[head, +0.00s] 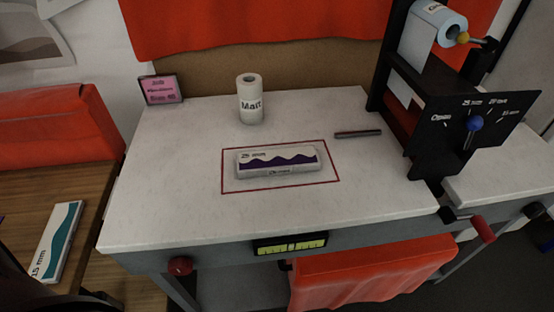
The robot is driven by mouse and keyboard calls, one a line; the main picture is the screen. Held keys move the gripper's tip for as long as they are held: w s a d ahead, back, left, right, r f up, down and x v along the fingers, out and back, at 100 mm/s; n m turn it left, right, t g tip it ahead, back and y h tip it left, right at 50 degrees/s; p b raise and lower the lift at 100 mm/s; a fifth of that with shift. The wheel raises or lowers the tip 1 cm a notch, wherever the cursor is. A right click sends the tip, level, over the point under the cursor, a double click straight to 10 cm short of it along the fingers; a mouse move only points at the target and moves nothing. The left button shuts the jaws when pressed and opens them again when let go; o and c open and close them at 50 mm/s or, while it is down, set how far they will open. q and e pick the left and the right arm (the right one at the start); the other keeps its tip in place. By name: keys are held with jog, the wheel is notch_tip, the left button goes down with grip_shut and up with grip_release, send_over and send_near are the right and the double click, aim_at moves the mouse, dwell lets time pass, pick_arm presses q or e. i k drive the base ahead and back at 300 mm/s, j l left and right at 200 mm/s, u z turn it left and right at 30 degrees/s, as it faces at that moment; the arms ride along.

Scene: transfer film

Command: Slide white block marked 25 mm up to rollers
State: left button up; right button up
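The white block marked 25 mm (278,173) lies flat on the pale table top (180,215). It has a dark purple wavy band on its upper face and is inside a red outlined rectangle (330,160). The rollers are not clearly distinguishable; a black machine (435,125) with a blue-knobbed lever stands at the right of the table, apart from the block. Neither of my grippers shows in the head view.
A white roll labelled Matt (249,101) stands behind the block. A dark bar (358,133) lies between block and machine. A pink sign (161,89) stands at the back left. Another block marked 15 mm (57,242) lies on the wooden surface at left. A red-handled crank (481,229) is front right.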

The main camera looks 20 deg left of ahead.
aim_at(290, 159)
jog(key=i+l, duration=0.1)
jog(key=l, duration=0.45)
jog(key=u, duration=1.6)
jog(key=i+l, duration=0.05)
jog(key=l, duration=0.05)
